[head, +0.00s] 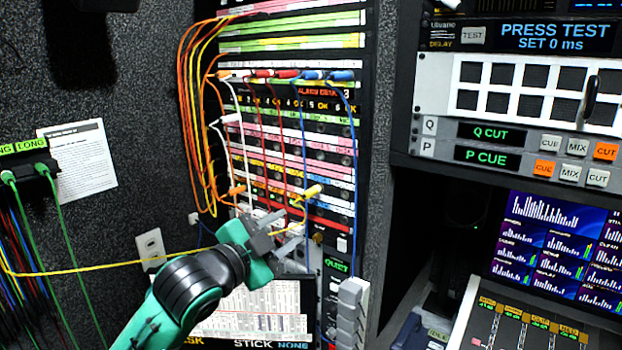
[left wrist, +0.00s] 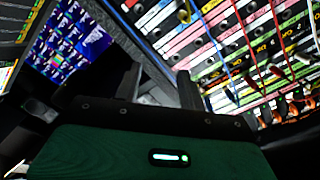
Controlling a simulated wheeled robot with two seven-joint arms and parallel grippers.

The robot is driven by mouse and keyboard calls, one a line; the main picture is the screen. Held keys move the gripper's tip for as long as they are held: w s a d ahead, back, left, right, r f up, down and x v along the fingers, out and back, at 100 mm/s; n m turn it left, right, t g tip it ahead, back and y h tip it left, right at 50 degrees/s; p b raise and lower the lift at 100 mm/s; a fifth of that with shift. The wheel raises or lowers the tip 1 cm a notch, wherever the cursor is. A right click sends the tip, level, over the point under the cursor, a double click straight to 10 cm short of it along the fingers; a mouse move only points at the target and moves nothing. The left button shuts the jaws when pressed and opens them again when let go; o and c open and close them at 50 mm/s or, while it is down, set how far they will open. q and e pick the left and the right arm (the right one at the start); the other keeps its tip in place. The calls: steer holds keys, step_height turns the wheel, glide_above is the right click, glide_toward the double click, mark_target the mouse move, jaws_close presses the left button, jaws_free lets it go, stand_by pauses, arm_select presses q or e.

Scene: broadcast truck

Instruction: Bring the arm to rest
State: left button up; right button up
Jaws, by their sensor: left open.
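My left arm comes in from the lower left in the head view. Its gripper (head: 284,228) is in front of the lower part of the patch rack (head: 322,140). In the left wrist view its two dark fingers (left wrist: 160,88) stand apart with nothing between them. A yellow plug (head: 312,191) sits at the rack just above the gripper, clear of the fingers. It also shows at the top of the left wrist view (left wrist: 184,15). My right gripper is in neither view.
Orange, white, red and blue patch cables hang on the rack. A yellow cable (head: 100,268) crosses from the left behind my arm. Green cables (head: 62,225) hang at far left. A control panel (head: 530,135), a screen (head: 550,240) and a fader desk (head: 505,325) stand at right.

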arm_select(q)
steer(key=s+a+f+n+g+y, duration=0.1)
steer(key=s+a+f+n+y, duration=0.2)
steer(key=f, duration=0.6)
steer(key=s+a+f+n+g+y, duration=0.1)
steer(key=s+a+f+n+g, duration=0.2)
steer(key=f, duration=0.6)
steer(key=s+a+f+n+y, duration=0.25)
steer(key=s+f, duration=0.25)
steer(key=f, duration=0.4)
steer(key=s+a+f+n+g+y, duration=0.2)
steer(key=s+a+f+n+g, duration=0.15)
steer(key=s+f, duration=0.55)
steer(key=s+a+f+n+g+y, duration=0.2)
steer(key=s+a+f+n+g, duration=0.25)
steer(key=s, duration=0.95)
step_height(320, 180, down, 34)
steer(key=m, duration=0.2)
steer(key=s+a+f, duration=0.2)
steer(key=s+f, duration=0.7)
steer(key=s+a+f+g, duration=0.1)
steer(key=s+a+f, duration=0.1)
steer(key=s+f, duration=0.6)
steer(key=shift+s+f+g, duration=0.3)
steer(key=shift+s+f, duration=0.1)
steer(key=shift+s, duration=0.65)
